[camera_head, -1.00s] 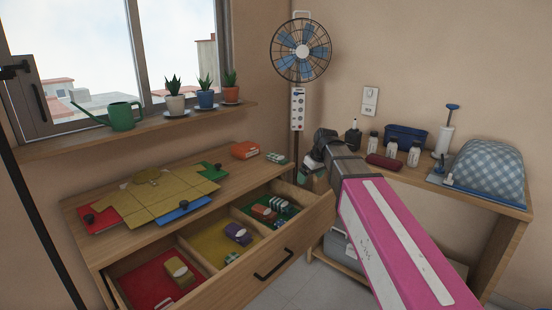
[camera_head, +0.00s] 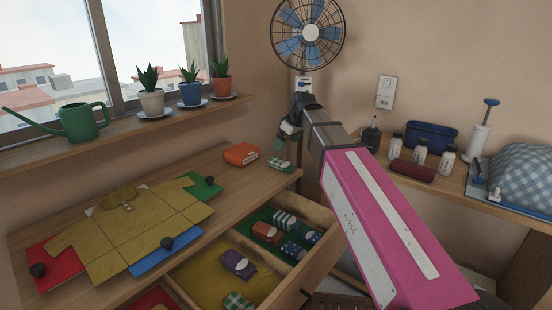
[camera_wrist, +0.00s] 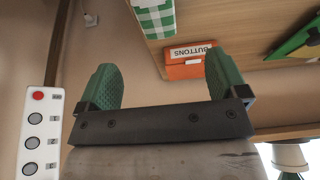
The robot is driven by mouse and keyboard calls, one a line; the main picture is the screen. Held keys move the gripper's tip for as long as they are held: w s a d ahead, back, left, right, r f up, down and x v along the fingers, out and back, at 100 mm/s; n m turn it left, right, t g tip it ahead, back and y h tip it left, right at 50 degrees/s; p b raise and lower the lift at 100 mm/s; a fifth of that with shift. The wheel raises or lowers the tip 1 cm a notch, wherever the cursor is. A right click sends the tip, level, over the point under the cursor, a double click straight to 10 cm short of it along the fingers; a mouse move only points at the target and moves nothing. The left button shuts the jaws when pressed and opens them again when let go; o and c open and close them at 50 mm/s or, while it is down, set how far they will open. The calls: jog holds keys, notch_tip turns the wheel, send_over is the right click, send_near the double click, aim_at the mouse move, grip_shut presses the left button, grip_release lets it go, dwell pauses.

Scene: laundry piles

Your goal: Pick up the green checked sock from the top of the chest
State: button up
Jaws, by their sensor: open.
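The green checked sock (camera_head: 281,164), folded into a small green-and-white bundle, lies on top of the wooden chest (camera_head: 226,165) near its far right end. It also shows at the top edge of the wrist view (camera_wrist: 155,18), partly cut off. My gripper (camera_head: 286,138) is just beyond the chest's right end, close to the sock but apart from it. In the wrist view my gripper (camera_wrist: 160,78) has its two green fingers spread wide, with nothing between them.
An orange BUTTONS box (camera_head: 241,154) sits left of the sock. The chest's open drawer holds several folded socks, including another green checked one (camera_head: 238,301). A fan (camera_head: 308,35) and a white switch panel (camera_wrist: 37,135) stand near my gripper.

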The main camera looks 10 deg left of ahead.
aim_at(278, 161)
jog(key=shift+w+a+f, duration=0.2)
jog(key=shift+w+a, duration=0.05)
jog(key=shift+w, duration=0.15)
jog(key=x, duration=1)
jog(key=shift+s+d+f, duration=0.1)
jog(key=shift+d+f, duration=0.05)
jog(key=shift+f, duration=0.15)
jog(key=c, duration=1)
